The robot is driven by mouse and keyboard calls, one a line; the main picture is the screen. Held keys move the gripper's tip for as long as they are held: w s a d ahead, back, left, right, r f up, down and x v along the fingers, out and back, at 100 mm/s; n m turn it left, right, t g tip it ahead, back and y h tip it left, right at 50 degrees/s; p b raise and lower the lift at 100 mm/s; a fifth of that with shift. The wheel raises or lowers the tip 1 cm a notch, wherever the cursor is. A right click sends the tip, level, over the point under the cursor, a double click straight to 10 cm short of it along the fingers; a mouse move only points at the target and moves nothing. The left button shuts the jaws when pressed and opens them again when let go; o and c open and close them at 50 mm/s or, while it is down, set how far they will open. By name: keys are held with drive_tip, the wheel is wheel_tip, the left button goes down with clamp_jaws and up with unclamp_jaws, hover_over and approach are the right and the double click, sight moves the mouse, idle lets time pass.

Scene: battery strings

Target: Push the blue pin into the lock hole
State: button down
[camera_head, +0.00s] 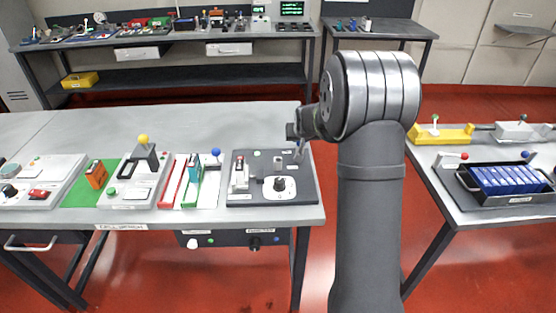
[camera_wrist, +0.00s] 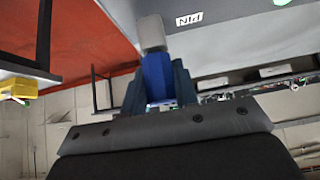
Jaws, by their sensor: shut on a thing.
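My gripper (camera_wrist: 158,88) is shut on the blue pin (camera_wrist: 157,72) in the wrist view, with a finger on each side. The pin's light grey end sticks out beyond the fingers, close to a grey panel surface with an upside-down "PIN" label (camera_wrist: 188,20). In the head view my gripper (camera_head: 299,148) is small at the right rear edge of the dark panel (camera_head: 240,198). The pin cannot be made out there. I cannot tell which feature is the lock hole, or whether the pin touches the panel.
The dark panel bears a white plate with a black knob (camera_head: 280,184) and a grey-and-red switch (camera_head: 240,178). To its left stand a blue-ball lever (camera_head: 216,153) and a yellow-ball lever (camera_head: 144,140). A battery tray (camera_head: 512,200) sits on the right table. The bench behind the panels is clear.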

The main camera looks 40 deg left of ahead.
drive_tip(key=shift+r, duration=2.15)
drive_tip(key=shift+r, duration=2.5)
drive_tip(key=s+n+g+y, duration=0.1)
drive_tip(key=s+n, duration=0.1)
drive_tip(key=s, duration=0.8)
drive_tip(key=shift+s+a+r, duration=0.25)
drive_tip(key=shift+a+r, duration=0.1)
drive_tip(key=shift+f, duration=2.9)
drive_tip(key=shift+f, duration=2.1)
